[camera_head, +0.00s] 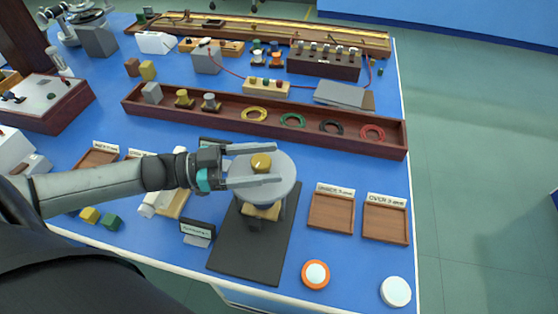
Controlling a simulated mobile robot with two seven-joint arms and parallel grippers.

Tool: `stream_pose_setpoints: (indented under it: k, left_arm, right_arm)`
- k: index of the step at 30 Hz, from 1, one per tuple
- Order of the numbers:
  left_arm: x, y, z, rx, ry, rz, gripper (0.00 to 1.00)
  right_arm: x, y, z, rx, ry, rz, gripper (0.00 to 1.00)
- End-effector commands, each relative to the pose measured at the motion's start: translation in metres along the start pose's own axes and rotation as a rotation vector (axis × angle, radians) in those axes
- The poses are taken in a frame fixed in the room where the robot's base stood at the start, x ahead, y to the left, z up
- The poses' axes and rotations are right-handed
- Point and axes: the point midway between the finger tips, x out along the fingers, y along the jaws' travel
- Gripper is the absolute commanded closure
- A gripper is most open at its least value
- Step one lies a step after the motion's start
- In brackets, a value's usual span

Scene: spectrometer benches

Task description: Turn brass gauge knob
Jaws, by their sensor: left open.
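The brass gauge knob (261,162) sits on top of a round grey gauge (283,196), which stands on a wooden block and a dark base plate (232,248). My left gripper (274,164) comes in from the left over the gauge. Its two fingers are spread, one on the far side of the knob and one on the near side. The knob shows between them, and I see a gap to the fingers; exact contact cannot be told from this angle. My right gripper does not show.
A long wooden tray (364,144) with coloured wire rings lies behind the gauge. Two small labelled wooden trays (331,212) are at right. An orange-rimmed button (315,274) and a white disc (395,292) are near the front edge. A small sign (197,233) stands left of the base plate.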

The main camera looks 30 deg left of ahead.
Motion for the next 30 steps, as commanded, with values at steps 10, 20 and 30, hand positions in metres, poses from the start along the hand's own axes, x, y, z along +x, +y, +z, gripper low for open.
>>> stream_pose_setpoints:
  k: [10, 20, 30]
  left_arm:
    - [0.028, 0.0, 0.0, 0.001, 0.001, 0.0, 0.21]
    - [0.029, 0.0, 0.0, 0.0, 0.0, 0.0, 0.27]
    - [0.029, 0.0, 0.0, 0.0, 0.0, 0.0, 0.65]
  right_arm:
    - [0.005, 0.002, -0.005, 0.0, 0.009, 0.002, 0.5]
    - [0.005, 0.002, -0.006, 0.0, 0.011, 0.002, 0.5]
    - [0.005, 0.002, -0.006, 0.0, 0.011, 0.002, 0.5]
